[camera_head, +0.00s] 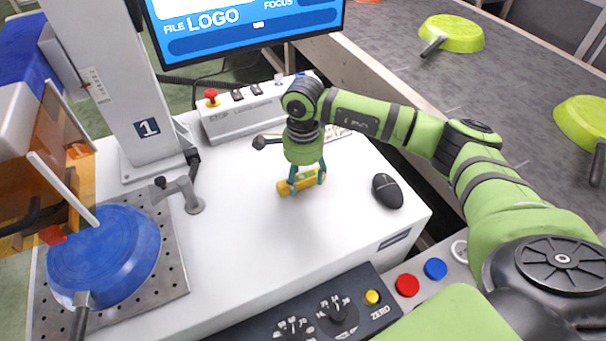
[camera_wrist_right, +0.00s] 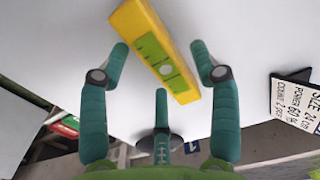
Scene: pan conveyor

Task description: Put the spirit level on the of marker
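The yellow spirit level (camera_head: 296,184) lies on the white table, below my right gripper (camera_head: 307,176). In the right wrist view the spirit level (camera_wrist_right: 155,50) runs diagonally between and beyond the fingertips, with a green vial window on its face. My right gripper (camera_wrist_right: 159,48) has its teal fingers spread, and gaps show between the fingertips and the level's sides. Whether the fingertips reach down to the table is hard to tell. I cannot make out a marker in either view. My left gripper is not in view.
A black mouse (camera_head: 387,190) lies right of the level. A control box with a red button (camera_head: 211,97) stands behind. A blue pan (camera_head: 104,255) sits on a perforated plate at left, near a grey clamp (camera_head: 182,192). Green pans (camera_head: 452,33) lie on the conveyor.

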